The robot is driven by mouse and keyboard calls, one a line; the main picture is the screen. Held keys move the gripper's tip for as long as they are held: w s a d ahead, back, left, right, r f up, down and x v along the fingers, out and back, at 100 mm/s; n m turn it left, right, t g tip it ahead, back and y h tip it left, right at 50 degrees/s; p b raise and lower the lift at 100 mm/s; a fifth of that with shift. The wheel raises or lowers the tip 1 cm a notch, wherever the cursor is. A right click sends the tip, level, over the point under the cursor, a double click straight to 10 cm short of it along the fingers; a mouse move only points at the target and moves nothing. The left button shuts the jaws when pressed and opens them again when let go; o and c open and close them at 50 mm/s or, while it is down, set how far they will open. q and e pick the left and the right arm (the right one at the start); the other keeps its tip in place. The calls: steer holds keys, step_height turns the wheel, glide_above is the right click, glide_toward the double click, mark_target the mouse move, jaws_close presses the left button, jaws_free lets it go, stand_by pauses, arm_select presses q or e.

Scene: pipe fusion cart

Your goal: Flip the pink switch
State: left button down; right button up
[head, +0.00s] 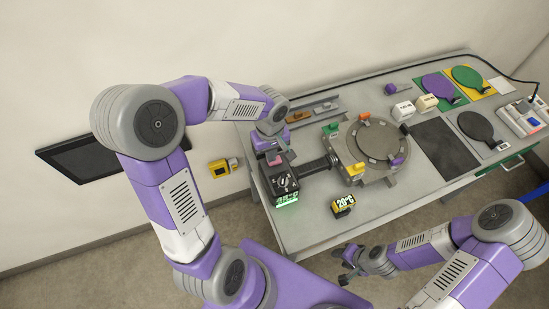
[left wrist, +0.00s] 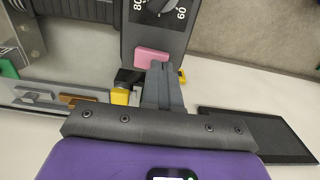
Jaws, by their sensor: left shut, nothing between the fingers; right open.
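The pink switch (head: 278,159) is on top of the dark control box (head: 283,183), which has a dial and a lit green display. In the left wrist view the pink switch (left wrist: 148,56) sits on the box below the numbered dial (left wrist: 158,6). My left gripper (head: 267,152) is shut and empty at the box's back end. In the left wrist view its fingertips (left wrist: 159,67) overlap the switch's right edge; I cannot tell whether they touch it. My right gripper (head: 349,269) is open and empty, low in front of the table.
A round clamp fixture (head: 372,150) with coloured tabs is joined to the box by a black arm. A yellow 20°C display (head: 343,205) stands in front. Paddles (head: 437,86) and a power strip (head: 522,117) lie on the right. A dark screen (head: 80,161) is on the wall.

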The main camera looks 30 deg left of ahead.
arm_select(q)
steer(key=shift+f+b, duration=0.5)
steer(key=shift+f, duration=0.1)
steer(key=shift+r, duration=0.1)
steer(key=shift+r+p, duration=2.5)
steer(key=shift+r, duration=0.95)
